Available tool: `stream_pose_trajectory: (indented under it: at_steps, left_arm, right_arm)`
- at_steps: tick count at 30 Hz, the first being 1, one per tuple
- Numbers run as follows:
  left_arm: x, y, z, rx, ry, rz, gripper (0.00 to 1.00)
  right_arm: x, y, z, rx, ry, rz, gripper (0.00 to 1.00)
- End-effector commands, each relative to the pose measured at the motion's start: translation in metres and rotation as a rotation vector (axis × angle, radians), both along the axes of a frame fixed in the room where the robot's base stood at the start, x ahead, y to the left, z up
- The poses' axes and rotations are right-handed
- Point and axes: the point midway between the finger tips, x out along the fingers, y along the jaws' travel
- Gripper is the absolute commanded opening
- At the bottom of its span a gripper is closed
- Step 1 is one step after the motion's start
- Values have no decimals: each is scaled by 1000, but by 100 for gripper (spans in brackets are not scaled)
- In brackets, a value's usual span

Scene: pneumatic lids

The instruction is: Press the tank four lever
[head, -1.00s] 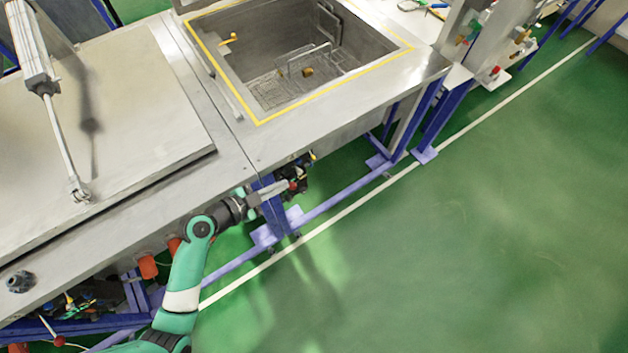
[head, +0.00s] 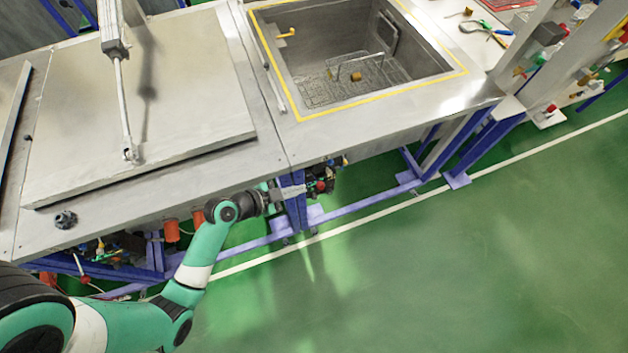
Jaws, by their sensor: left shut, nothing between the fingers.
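My left arm comes in from the lower left. Its gripper (head: 298,191) is shut and empty, beside the blue leg under the front edge of the steel tank bench. Just right of its tip is a small dark valve unit with a red knob (head: 320,185), under the open tank (head: 365,55). I cannot tell whether the fingertips touch it. No number shows, so I cannot tell whether this is the tank four lever. My right gripper is not in view.
A closed lid (head: 180,110) with a pneumatic cylinder covers the tank on the left. Another valve group (head: 105,246) sits under the bench at lower left. Blue frame bars (head: 362,211) run along the floor below the bench. The green floor at right is clear.

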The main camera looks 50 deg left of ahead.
Motion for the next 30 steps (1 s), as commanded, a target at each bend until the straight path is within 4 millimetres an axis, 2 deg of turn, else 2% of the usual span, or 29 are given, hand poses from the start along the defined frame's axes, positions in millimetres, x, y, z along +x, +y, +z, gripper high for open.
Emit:
stream_pose_trajectory:
  at_steps: [1, 5, 9, 12, 16, 30]
  left_arm:
    - [11, -2, -11, 0, -3, -4, 0]
    - [35, -5, -21, -1, -1, -4, 0]
    - [56, -5, -41, -1, 1, 0, 0]
    - [59, -1, -56, -3, 1, 3, 0]
    - [62, 2, -66, -1, -1, 1, 0]
    - [63, 3, -69, 2, -1, 2, 0]
  right_arm:
    - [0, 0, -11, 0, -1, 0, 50]
    - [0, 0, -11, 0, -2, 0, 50]
    - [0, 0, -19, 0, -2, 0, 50]
    - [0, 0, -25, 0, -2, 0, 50]
    - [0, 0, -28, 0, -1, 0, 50]
    - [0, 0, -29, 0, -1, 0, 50]
